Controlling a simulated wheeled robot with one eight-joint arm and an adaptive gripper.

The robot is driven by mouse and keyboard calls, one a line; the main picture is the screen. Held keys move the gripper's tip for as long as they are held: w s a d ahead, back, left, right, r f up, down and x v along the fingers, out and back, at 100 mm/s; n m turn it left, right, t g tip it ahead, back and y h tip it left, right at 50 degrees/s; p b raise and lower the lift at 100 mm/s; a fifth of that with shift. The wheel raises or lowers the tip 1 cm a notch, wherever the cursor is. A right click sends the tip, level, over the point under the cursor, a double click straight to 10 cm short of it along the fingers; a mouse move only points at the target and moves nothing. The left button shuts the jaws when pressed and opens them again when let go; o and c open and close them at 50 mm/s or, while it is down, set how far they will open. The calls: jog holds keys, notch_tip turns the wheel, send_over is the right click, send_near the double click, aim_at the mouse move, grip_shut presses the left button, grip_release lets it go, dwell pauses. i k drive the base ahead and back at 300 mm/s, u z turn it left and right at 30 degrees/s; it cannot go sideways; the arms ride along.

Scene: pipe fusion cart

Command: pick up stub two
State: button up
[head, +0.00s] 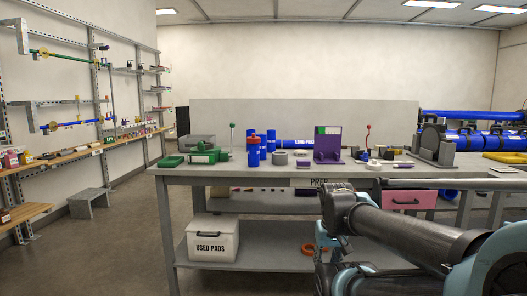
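Blue upright cylinders stand on the grey prep table (400,180), behind and beside a blue container with a red top (253,150). One blue cylinder (271,141) stands just right of that container. I see no readable mark that says which piece is stub two. A longer blue pipe (296,145) lies behind them with partly hidden lettering. My arm's dark links and light blue joints fill the lower right, in front of the table. My gripper is not in view, and nothing held shows.
Green tools (204,155) sit at the table's left, a purple stand (327,144) mid-table, and a grey machine (432,145) at right. A white USED PADS box (212,238) is on the lower shelf.

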aim_at(262, 144)
jog(key=i, duration=1)
